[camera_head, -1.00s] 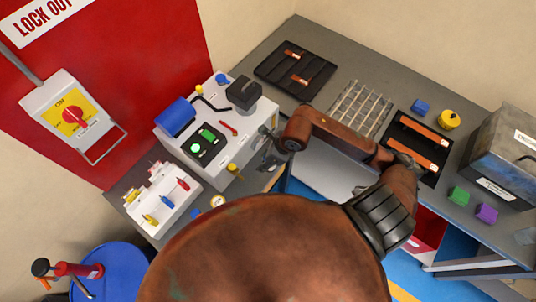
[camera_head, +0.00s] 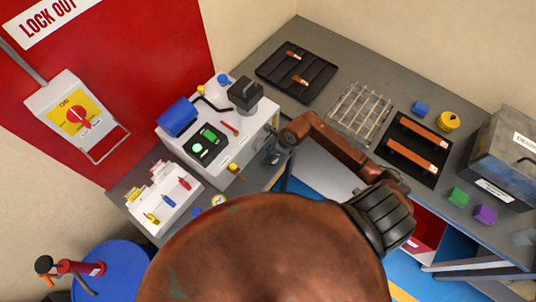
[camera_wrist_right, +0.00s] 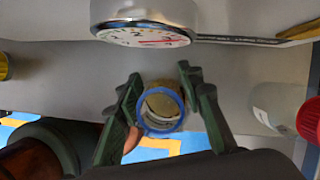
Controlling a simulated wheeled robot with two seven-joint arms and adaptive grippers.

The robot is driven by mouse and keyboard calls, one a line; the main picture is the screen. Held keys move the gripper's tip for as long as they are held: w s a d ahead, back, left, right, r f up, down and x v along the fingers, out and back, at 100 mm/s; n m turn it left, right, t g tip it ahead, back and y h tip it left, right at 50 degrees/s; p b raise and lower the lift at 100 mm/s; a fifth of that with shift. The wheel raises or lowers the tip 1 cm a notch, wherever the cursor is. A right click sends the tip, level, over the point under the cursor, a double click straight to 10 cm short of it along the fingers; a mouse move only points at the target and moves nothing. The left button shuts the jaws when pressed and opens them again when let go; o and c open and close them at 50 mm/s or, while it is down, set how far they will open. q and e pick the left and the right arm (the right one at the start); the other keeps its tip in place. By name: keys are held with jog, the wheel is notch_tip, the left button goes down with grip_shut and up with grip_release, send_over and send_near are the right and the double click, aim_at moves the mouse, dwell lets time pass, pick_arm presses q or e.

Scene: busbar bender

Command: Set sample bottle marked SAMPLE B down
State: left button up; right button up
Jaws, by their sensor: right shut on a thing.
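My right gripper (camera_head: 276,153) is beside the right side of the white bender machine (camera_head: 228,150) in the head view, partly hidden by my own arm. In the right wrist view the right gripper (camera_wrist_right: 160,92) has its fingers on both sides of a small round thing with a blue rim (camera_wrist_right: 160,108), seen end-on. It is shut on this thing, which looks like the sample bottle. No SAMPLE B marking can be read. I cannot tell whether its base touches anything. My left gripper is not in view.
In the wrist view a round dial gauge (camera_wrist_right: 145,36) lies ahead, and a pale bottle (camera_wrist_right: 275,106) with a red cap (camera_wrist_right: 309,120) is at right. In the head view a wire rack (camera_head: 358,112) and a black tray with copper bars (camera_head: 438,172) occupy the grey bench (camera_head: 345,68).

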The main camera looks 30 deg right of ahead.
jog(key=shift+f, duration=0.1)
jog(key=o, duration=1.3)
jog(key=v, duration=1.2)
jog(key=shift+b, duration=0.4)
